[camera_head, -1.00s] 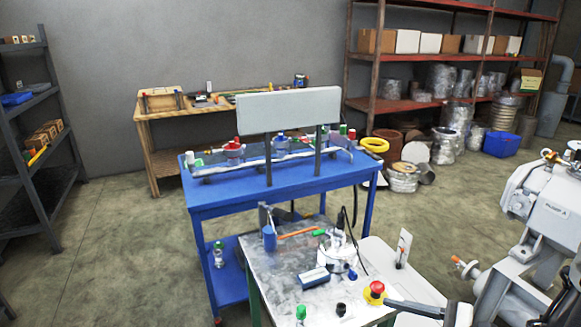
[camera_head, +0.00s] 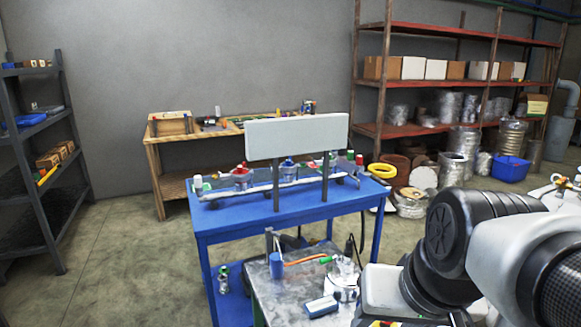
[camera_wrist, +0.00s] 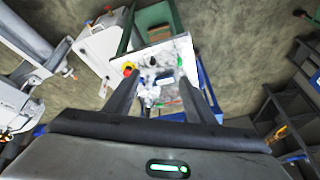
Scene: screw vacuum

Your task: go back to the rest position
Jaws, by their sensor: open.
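My gripper (camera_wrist: 162,98) shows in the wrist view with its two dark fingers spread apart and nothing between them. Beyond the fingers lies the small metal-topped table (camera_wrist: 158,54), well away from the fingertips. In the head view my arm fills the lower right, and the gripper itself is not visible there. The small table (camera_head: 285,297) stands in front of the blue table (camera_head: 230,222) in the head view, its right part hidden by my arm.
A blue box-shaped device (camera_head: 321,306), a blue cup (camera_head: 276,264) and a clear vessel (camera_head: 343,277) stand on the small table. A grey shelf (camera_head: 60,190) is at left, a red rack (camera_head: 440,40) at back right. Open floor lies at left.

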